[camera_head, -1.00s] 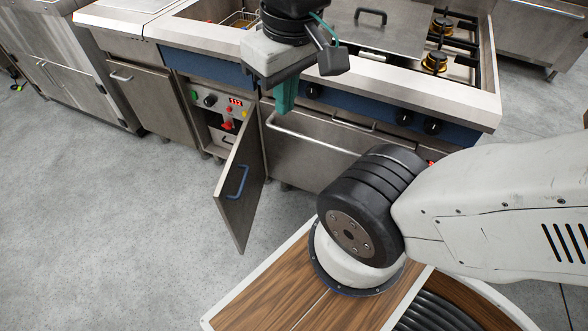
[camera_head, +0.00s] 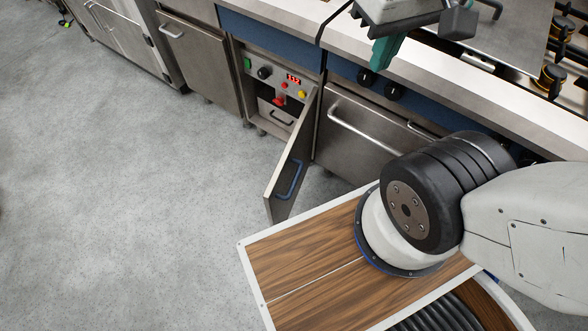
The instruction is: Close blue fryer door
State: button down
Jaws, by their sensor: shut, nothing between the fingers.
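The fryer door (camera_head: 293,160) is a grey steel panel with a blue handle (camera_head: 290,181). It stands open, swung out toward me from its right edge. Behind it the fryer's control panel (camera_head: 279,77) shows, with a red display, knobs and buttons. A blue strip (camera_head: 270,41) runs above the opening. My gripper (camera_head: 382,50) is at the top of the view, above and to the right of the door and apart from it. Its teal fingers are shut and empty, in front of the cooker's front edge.
A closed oven door with a long bar handle (camera_head: 366,131) is right of the fryer. A closed steel cabinet (camera_head: 200,62) stands to its left. Burners (camera_head: 552,76) are at the upper right. Open grey floor (camera_head: 130,200) lies to the left of the door.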

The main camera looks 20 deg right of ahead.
aim_at(279, 196)
jog(key=k, duration=1.3)
jog(key=z, duration=0.15)
jog(key=i, duration=0.8)
jog(key=z, duration=0.5)
